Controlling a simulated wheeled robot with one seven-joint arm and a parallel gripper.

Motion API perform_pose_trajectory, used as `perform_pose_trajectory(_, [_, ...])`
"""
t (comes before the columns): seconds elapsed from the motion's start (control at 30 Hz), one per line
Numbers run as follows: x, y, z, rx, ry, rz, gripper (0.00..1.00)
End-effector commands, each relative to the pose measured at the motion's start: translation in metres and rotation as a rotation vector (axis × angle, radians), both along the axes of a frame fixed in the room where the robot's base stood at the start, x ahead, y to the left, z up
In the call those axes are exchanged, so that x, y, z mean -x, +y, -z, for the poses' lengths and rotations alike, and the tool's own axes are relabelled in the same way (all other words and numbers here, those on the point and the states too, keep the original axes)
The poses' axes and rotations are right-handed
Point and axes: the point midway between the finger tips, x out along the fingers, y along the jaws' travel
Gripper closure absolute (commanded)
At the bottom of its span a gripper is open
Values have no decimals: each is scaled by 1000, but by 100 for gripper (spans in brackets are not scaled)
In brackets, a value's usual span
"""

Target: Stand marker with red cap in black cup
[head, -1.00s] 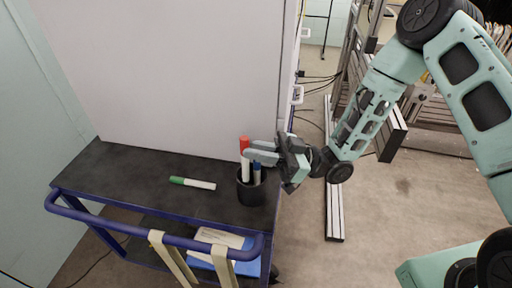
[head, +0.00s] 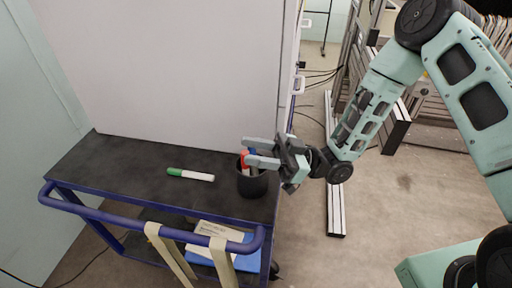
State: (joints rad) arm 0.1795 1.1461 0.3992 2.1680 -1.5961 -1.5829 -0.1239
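The black cup (head: 252,184) stands on the dark cart top near its right end. The marker with the red cap (head: 244,158) is in the cup, cap up, and its lower part is hidden by the cup wall. A blue-capped marker (head: 253,151) is also in the cup, partly hidden by my gripper. My gripper (head: 254,152) reaches in from the right at the cup's mouth. Its two grey fingers are spread apart, one behind and one in front of the marker tops. Whether a finger touches the markers is unclear.
A white marker with a green cap (head: 190,175) lies on the cart top (head: 120,160) left of the cup. A pale panel (head: 170,70) rises along the cart's back. A blue rail (head: 150,224) runs along the front. The cart top's left part is clear.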

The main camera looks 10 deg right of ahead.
Motion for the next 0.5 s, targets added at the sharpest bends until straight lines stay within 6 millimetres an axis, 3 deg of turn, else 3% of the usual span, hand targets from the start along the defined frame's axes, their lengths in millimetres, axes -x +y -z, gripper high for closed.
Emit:
perform_pose_trajectory(0.37, [0, 0, -3, -8, -6, -2, 61])
perform_pose_trajectory(0.5, [-1, -10, 2, -8, -5, 2, 61])
